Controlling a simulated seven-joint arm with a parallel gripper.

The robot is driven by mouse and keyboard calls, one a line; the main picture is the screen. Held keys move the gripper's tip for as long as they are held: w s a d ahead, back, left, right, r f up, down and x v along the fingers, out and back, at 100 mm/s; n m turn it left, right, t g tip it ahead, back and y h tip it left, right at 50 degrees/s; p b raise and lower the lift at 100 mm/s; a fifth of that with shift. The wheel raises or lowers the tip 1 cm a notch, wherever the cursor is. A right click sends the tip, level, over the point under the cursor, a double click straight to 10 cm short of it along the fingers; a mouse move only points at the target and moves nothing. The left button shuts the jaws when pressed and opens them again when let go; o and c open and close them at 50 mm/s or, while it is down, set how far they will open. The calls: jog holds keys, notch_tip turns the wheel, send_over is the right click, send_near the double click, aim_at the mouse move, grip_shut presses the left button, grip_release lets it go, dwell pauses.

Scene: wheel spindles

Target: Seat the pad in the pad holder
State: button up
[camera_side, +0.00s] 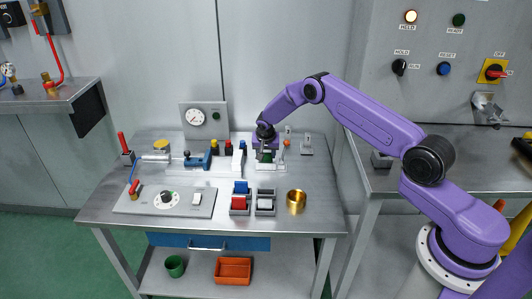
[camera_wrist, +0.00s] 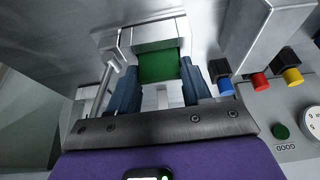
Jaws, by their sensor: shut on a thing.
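The green pad (camera_wrist: 158,66) is between the two dark blue fingers of my gripper (camera_wrist: 157,88) in the wrist view. My gripper is shut on it. In the side view my gripper (camera_side: 267,150) points down over the back right of the workbench, with a dark green patch of the pad (camera_side: 266,156) just below it. A pale metal fixture (camera_wrist: 148,36), which looks like the pad holder, lies directly beyond the pad in the wrist view. The pad's far edge is close to it. I cannot tell whether they touch or whether the pad is inside it.
A tall white block (camera_side: 238,158) stands left of my gripper. Blue, red and yellow knobs (camera_wrist: 260,82) show on the right in the wrist view. Small bins (camera_side: 240,205) with coloured blocks and a brass cup (camera_side: 296,201) stand in front.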

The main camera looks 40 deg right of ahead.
jog(key=o, duration=1.1)
jog(key=shift+f, duration=0.1)
jog(key=v, duration=1.2)
jog(key=s+a+r+n+y, duration=0.1)
jog(key=s+a+r+n, duration=0.45)
jog(key=s+a, duration=0.35)
jog(key=s+a+r+n+y, duration=0.1)
jog(key=s+a+r+n, duration=0.4)
jog(key=s+a+r, duration=0.45)
jog(key=s+d+n+g, duration=0.1)
jog(key=s+d+n, duration=0.1)
jog(key=s, duration=0.7)
jog(key=s+d+n+g+y, duration=0.1)
jog(key=s+n, duration=0.4)
jog(key=s, duration=0.5)
jog(key=s+d+n+g, duration=0.1)
jog(key=s+n, duration=0.3)
jog(key=s, duration=0.6)
jog(key=shift+s+d+r+y, duration=0.15)
jog(key=shift+d+r+y, duration=0.2)
jog(key=shift+d, duration=0.45)
